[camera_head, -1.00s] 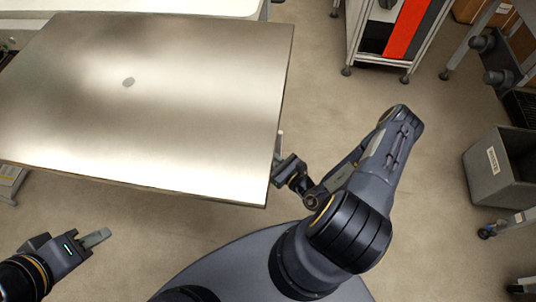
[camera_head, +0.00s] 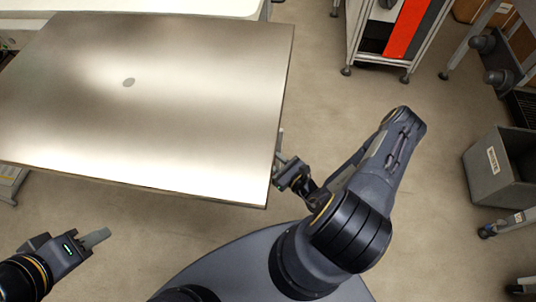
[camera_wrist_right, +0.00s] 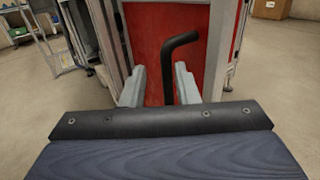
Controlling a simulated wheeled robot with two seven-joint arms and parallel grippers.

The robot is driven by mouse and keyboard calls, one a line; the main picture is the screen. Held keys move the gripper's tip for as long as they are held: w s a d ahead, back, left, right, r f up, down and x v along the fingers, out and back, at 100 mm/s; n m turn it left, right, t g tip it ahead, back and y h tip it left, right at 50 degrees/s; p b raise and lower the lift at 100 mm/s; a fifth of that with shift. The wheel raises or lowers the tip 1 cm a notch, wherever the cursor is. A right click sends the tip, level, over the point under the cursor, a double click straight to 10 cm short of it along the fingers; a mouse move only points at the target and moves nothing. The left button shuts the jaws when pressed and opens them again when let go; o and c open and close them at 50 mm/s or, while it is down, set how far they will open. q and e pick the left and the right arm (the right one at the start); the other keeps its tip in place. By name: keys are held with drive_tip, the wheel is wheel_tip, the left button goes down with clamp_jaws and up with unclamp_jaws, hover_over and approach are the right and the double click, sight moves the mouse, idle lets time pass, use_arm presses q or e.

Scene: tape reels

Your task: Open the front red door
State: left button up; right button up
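In the right wrist view, a red door panel (camera_wrist_right: 147,45) stands straight ahead, with a bent black handle (camera_wrist_right: 168,75) on it. My right gripper (camera_wrist_right: 159,82) is open, its two pale fingers pointing at the door. The handle's upright part shows between the fingers, closer to the right one; I cannot tell whether they touch. In the head view, this gripper (camera_head: 279,158) is partly hidden at the right edge of a large metal top (camera_head: 200,100), and the red door is hidden. My left gripper (camera_head: 95,239) is low at the left, away from the door; its finger gap is not clear.
A grey bin (camera_head: 490,175) stands at the far right. A wheeled rack (camera_head: 355,40) with a red panel (camera_head: 405,30) stands at the back right.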

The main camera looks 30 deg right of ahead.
drive_tip(key=v, duration=0.6)
drive_tip(key=shift+s, duration=0.2)
drive_tip(key=shift+d, duration=0.1)
